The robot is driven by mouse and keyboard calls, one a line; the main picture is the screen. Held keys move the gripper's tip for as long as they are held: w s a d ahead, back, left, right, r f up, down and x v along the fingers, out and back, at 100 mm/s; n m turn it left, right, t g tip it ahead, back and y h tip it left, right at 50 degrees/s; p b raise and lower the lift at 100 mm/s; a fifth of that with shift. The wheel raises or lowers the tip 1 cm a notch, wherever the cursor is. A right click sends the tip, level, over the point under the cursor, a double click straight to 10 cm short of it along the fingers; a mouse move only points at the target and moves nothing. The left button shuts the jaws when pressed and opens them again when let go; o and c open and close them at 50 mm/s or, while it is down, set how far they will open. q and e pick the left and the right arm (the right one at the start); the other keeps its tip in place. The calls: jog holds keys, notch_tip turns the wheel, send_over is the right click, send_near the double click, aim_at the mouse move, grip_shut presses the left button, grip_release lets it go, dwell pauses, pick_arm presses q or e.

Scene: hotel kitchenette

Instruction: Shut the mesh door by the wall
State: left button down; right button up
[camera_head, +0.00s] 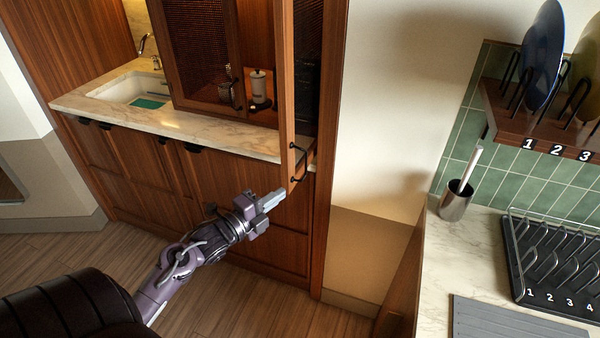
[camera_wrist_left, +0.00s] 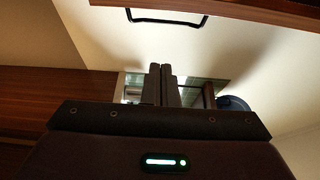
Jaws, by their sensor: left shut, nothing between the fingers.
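The mesh door by the wall (camera_head: 287,75) stands open in the head view, seen nearly edge-on at the right end of the wooden cabinet. Its black bar handle (camera_head: 298,162) is near its lower end. The handle also shows at the top of the left wrist view (camera_wrist_left: 166,17). My left gripper (camera_head: 281,194) is shut and empty, just below and left of the handle. I cannot tell from these views whether it touches the door. My right gripper is not in view.
Another mesh door (camera_head: 200,45) is closed to the left, above the marble counter (camera_head: 190,124) with a sink (camera_head: 135,90). A French press (camera_head: 259,85) stands inside the open cabinet. At right, a counter holds a steel cup (camera_head: 455,202) and a black rack (camera_head: 550,265).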

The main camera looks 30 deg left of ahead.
aim_at(287, 175)
pick_arm(q)
jog(key=w+p, duration=0.1)
jog(key=w, duration=0.1)
jog(key=w+a+p, duration=0.1)
jog(key=w+p, duration=0.1)
jog(key=w, duration=0.1)
jog(key=w+a+p, duration=0.1)
jog(key=w+p, duration=0.1)
jog(key=w, duration=0.1)
jog(key=shift+w+r, duration=0.1)
jog(key=shift+w, duration=0.05)
jog(key=shift+a, duration=0.25)
